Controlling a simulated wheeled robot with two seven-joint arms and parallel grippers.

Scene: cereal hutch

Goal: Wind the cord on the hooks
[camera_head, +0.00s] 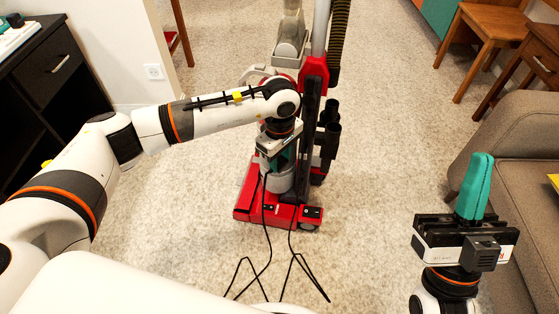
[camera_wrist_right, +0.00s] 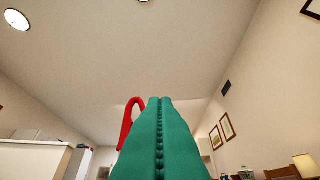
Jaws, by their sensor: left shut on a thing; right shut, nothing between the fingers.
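A red upright vacuum cleaner (camera_head: 315,72) stands on the carpet in the middle of the head view. A thin black cord (camera_head: 267,225) hangs from my left gripper and lies in loose bends on the floor in front of the red base. My left gripper (camera_head: 283,160) points down in front of the vacuum body, shut on the cord; the grip point itself is hard to see. My right gripper (camera_head: 478,185) points up, shut and empty, well right of the vacuum. Its teal fingers (camera_wrist_right: 160,140) fill the middle of the right wrist view. I cannot make out the hooks clearly.
A curved red part (camera_wrist_right: 128,125) shows behind the fingers in the right wrist view. A ribbed hose (camera_head: 340,40) and dark tubes (camera_head: 330,130) are on the vacuum's right side. A sofa (camera_head: 520,140) stands right, a black cabinet (camera_head: 50,75) left. Carpet between vacuum and sofa is clear.

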